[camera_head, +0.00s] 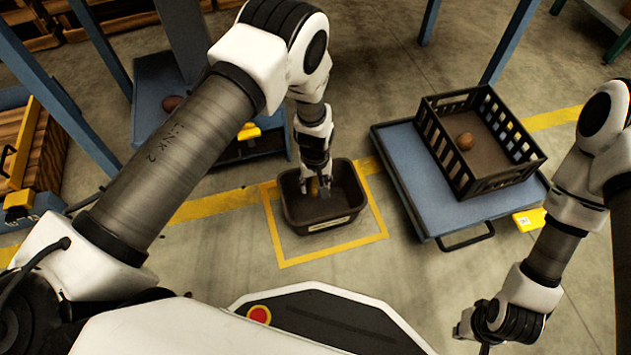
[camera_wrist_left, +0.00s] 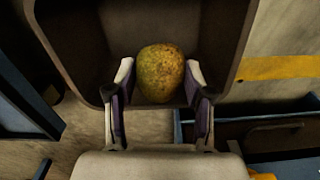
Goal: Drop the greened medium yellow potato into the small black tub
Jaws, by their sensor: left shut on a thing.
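The greened yellow potato (camera_wrist_left: 160,73) is mottled yellow-green and sits between the two fingers of my left gripper (camera_wrist_left: 160,88), which is shut on it. In the head view my left gripper (camera_head: 315,188) points down at the small black tub (camera_head: 318,224), with a bit of the potato showing between its fingers. The tub also shows behind the potato in the left wrist view (camera_wrist_left: 72,35). The potato is over the tub's opening; I cannot tell its exact height. My right gripper (camera_head: 466,328) is at the lower right, away from the tub, its fingers unclear.
The tub stands inside a yellow floor outline (camera_head: 277,240). To its right, a black crate (camera_head: 500,175) holding a brown potato (camera_head: 465,141) rests on a blue platform (camera_head: 425,205). Behind left is a blue stand (camera_head: 150,80) with a dark potato (camera_head: 172,103).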

